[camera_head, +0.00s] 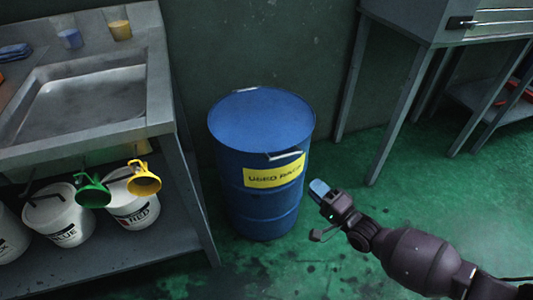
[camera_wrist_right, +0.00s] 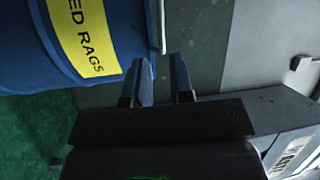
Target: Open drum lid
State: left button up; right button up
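The blue drum (camera_head: 262,205) stands upright on the floor with a yellow label (camera_head: 274,172) on its front. Its blue lid (camera_head: 262,118) is shut on top, with a pale handle (camera_head: 285,155) at the front rim. My right gripper (camera_head: 320,189) is right of the drum, below rim height and apart from the handle in the head view. In the right wrist view its two blue fingers (camera_wrist_right: 165,78) are parted with nothing between them. The drum (camera_wrist_right: 30,50) and its label (camera_wrist_right: 85,35) fill the upper left there. My left gripper is not in view.
A metal sink bench (camera_head: 90,100) stands left of the drum, with white buckets (camera_head: 70,222) and green and yellow funnels (camera_head: 145,180) below. A grey table (camera_head: 415,22) stands at the back right. Green floor (camera_head: 420,200) is open to the right.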

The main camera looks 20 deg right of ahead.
aim_at(285, 155)
jog(key=shift+m+y, duration=0.3)
jog(key=shift+m, duration=0.1)
jog(key=shift+w+d+b+x, duration=0.1)
jog(key=shift+d+b+x, duration=0.25)
jog(key=shift+x, duration=1.9)
jog(key=shift+w+d+b+x, duration=0.15)
jog(key=shift+b+x, duration=0.25)
jog(key=shift+x, duration=1.9)
jog(key=shift+w+d+b+x, duration=0.15)
jog(key=shift+b+x, duration=0.25)
jog(key=shift+x, duration=1.85)
jog(key=shift+f, duration=0.15)
grip_shut()
